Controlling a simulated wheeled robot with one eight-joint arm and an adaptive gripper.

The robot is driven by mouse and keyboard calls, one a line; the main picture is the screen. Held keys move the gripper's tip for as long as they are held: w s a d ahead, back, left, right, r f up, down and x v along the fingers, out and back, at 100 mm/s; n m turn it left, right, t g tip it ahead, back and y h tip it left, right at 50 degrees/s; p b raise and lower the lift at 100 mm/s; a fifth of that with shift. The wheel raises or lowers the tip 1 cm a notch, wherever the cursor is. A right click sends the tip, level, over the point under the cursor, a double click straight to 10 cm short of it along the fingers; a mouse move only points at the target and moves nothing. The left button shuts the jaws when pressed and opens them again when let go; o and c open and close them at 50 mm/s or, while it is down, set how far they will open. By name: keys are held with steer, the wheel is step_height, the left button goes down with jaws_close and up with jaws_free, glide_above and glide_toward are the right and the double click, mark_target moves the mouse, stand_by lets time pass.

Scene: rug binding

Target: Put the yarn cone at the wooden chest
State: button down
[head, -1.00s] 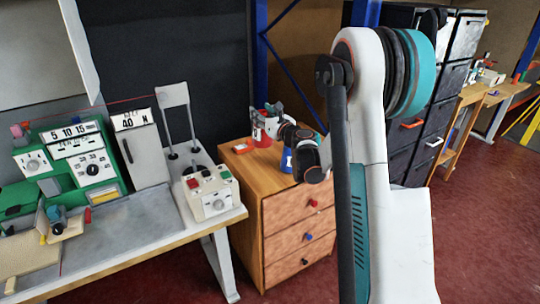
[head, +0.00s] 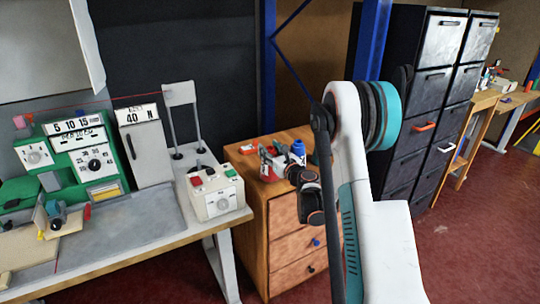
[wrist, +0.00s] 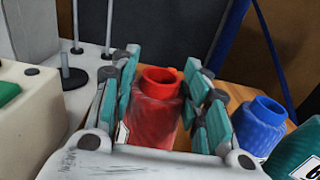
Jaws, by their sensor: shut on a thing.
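A red yarn cone (wrist: 157,112) stands between the fingers of my gripper (wrist: 161,72) in the wrist view, its open top facing up. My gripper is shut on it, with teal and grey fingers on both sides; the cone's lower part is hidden. In the head view my gripper (head: 274,162) and the red cone are small and partly hidden by my arm, over the top of the wooden chest (head: 290,245). I cannot tell whether the cone touches the chest top.
A blue cone (wrist: 259,125) stands just right of my gripper, also in the head view (head: 298,148). A small red item (head: 248,149) lies on the chest top. Left is a workbench with a cream control box (head: 215,198). Black cabinets (head: 425,95) stand at the right.

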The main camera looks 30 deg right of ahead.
steer(key=shift+f, duration=0.25)
steer(key=c, duration=0.9)
jaws_free()
